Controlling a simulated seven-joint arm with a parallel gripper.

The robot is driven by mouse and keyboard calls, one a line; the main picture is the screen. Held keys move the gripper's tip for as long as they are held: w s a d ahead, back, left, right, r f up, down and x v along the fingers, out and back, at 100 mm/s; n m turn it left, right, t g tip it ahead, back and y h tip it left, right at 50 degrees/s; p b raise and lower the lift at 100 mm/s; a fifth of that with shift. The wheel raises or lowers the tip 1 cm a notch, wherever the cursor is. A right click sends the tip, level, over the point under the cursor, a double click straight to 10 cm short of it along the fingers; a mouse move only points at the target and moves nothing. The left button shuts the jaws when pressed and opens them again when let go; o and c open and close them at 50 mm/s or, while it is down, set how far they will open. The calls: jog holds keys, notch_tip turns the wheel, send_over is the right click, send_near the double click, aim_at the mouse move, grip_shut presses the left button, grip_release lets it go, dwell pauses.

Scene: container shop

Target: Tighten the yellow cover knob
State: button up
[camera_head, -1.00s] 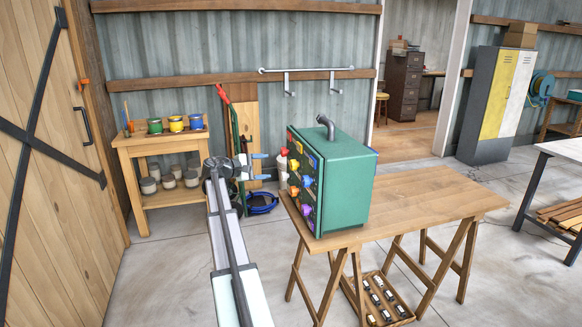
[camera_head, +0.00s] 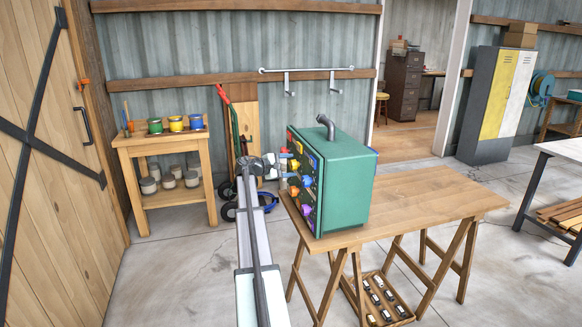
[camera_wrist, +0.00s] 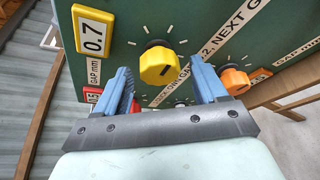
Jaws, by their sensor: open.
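The yellow knob (camera_wrist: 158,66) sits on a dark collar on the green panel (camera_wrist: 205,18). In the wrist view it lies between the two blue fingers of my open gripper (camera_wrist: 161,74), with a visible gap on each side. How deep the fingers reach around it is hard to tell. In the head view my gripper (camera_head: 286,164) is at the left, knob-bearing face of the green box (camera_head: 346,185). I cannot surely pick out the yellow knob there.
An orange knob (camera_wrist: 236,80) sits just right of the right finger. A yellow 0.7 plate (camera_wrist: 93,34) is at upper left. The box stands on a wooden trestle table (camera_head: 425,195), whose right part is clear. A wooden shelf (camera_head: 160,145) with pots stands behind at left.

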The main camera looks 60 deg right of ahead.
jog(key=shift+s+d+f, duration=0.15)
jog(key=shift+s+d, duration=0.15)
jog(key=shift+d, duration=0.35)
jog(key=c, duration=1.1)
jog(key=shift+o, duration=0.2)
jog(key=m+h, duration=0.1)
jog(key=m, duration=0.2)
jog(key=shift+f+m+h, duration=0.1)
jog(key=shift+m+h, duration=0.3)
jog(key=shift+m+g+h, duration=0.3)
jog(key=shift+m+h, duration=0.5)
jog(key=shift+m, duration=1)
